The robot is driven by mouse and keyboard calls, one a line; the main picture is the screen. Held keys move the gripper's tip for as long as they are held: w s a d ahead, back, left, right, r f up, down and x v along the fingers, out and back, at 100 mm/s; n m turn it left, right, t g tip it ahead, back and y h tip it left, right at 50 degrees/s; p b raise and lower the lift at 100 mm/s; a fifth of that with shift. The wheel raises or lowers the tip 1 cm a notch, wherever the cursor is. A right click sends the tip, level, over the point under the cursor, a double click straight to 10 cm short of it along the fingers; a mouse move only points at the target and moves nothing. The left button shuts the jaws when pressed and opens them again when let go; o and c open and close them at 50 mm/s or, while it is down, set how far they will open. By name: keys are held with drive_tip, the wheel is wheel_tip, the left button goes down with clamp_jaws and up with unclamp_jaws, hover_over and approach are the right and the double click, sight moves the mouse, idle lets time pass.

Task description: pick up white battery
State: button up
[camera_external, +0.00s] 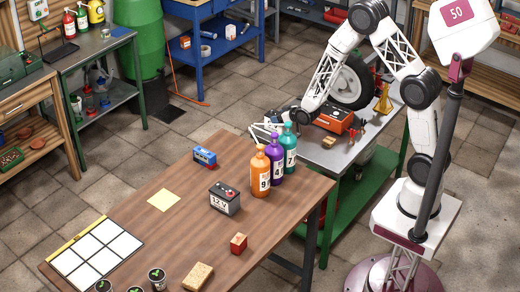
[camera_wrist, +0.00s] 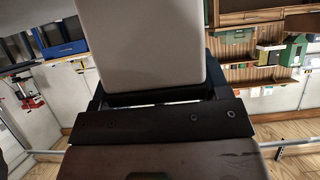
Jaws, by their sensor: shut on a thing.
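My gripper (camera_external: 276,122) is over the gap between the wooden table and the metal bench, behind the bottles. It is shut on a pale, boxy thing, which I take to be the white battery (camera_external: 259,133); bottles and gripper partly hide it. In the wrist view the battery (camera_wrist: 145,45) is a large plain light-grey block between the dark fingers of my gripper (camera_wrist: 155,92). Its label and terminals do not show there. A different battery (camera_external: 224,202), dark with a white "12 V" label, stands on the wooden table.
Orange (camera_external: 260,172), purple (camera_external: 275,162) and teal (camera_external: 290,147) numbered bottles stand close by at the table's back right. A blue item (camera_external: 204,156) lies to their left. The metal bench holds a wheel (camera_external: 353,82) and a red-orange box (camera_external: 333,119). The table's middle left is mostly clear.

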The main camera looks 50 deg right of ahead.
drive_tip(key=shift+r, duration=1.7)
drive_tip(key=s+r, duration=0.1)
drive_tip(key=s, duration=1.4)
drive_tip(key=shift+s+a+r, duration=0.2)
drive_tip(key=shift+s+a, duration=0.05)
drive_tip(key=shift+s, duration=0.15)
